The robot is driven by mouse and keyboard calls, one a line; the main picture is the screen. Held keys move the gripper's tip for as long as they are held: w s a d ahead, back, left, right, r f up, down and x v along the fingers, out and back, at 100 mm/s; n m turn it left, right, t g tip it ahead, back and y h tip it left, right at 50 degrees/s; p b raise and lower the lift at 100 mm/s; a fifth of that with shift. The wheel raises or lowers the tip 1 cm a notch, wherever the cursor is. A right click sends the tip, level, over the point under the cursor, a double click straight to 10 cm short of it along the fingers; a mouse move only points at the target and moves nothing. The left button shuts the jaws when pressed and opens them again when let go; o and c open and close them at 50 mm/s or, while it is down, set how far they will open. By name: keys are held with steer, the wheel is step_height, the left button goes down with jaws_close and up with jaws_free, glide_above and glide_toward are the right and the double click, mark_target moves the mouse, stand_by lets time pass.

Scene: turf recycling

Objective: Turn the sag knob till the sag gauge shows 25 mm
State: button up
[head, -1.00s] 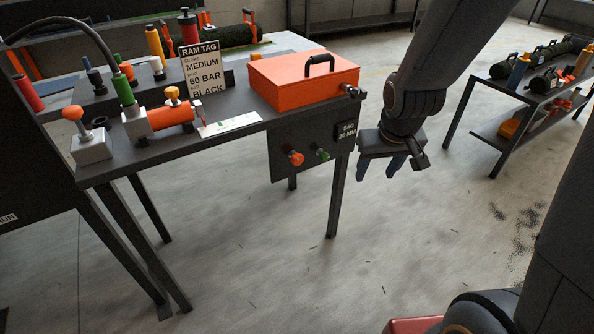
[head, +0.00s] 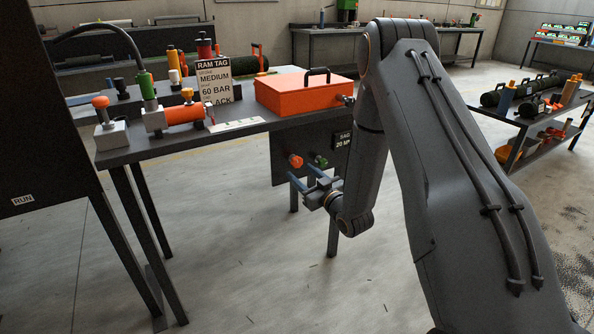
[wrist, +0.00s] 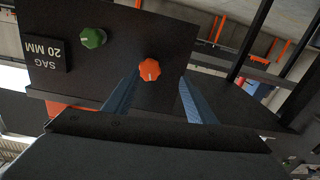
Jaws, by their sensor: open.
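The sag gauge (head: 342,141) on the dark panel (head: 283,137) under the bench reads 20 MM. It shows upside down in the wrist view (wrist: 46,48). An orange knob (head: 295,160) and a green knob (head: 321,161) sit on the panel beside it; I cannot tell by label which is the sag knob. My gripper (head: 301,173) is open and empty, pointing at the panel just in front of the knobs. In the wrist view the orange knob (wrist: 149,70) shows between my two blue fingers, beyond their tips, with no visible contact. The green knob (wrist: 92,38) lies outside them.
The bench top (head: 262,121) holds an orange box (head: 300,95), a ram tag (head: 213,82) and an orange cylinder (head: 184,114). Bench legs stand below the panel. A cart (head: 520,125) with parts stands at the right. The floor (head: 240,250) in front is clear.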

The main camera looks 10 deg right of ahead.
mark_target(300, 163)
steer(key=shift+w, duration=0.45)
steer(key=shift+h, duration=0.3)
steer(key=w, duration=0.5)
steer(key=shift+w, duration=0.3)
steer(key=shift+w+a, duration=0.2)
steer(key=shift+w, duration=0.2)
steer(key=c, duration=1)
steer(key=shift+o, duration=0.2)
steer(key=shift+d, duration=0.3)
steer(key=shift+a, duration=0.1)
steer(key=shift+c, duration=0.4)
steer(key=shift+r, duration=0.1)
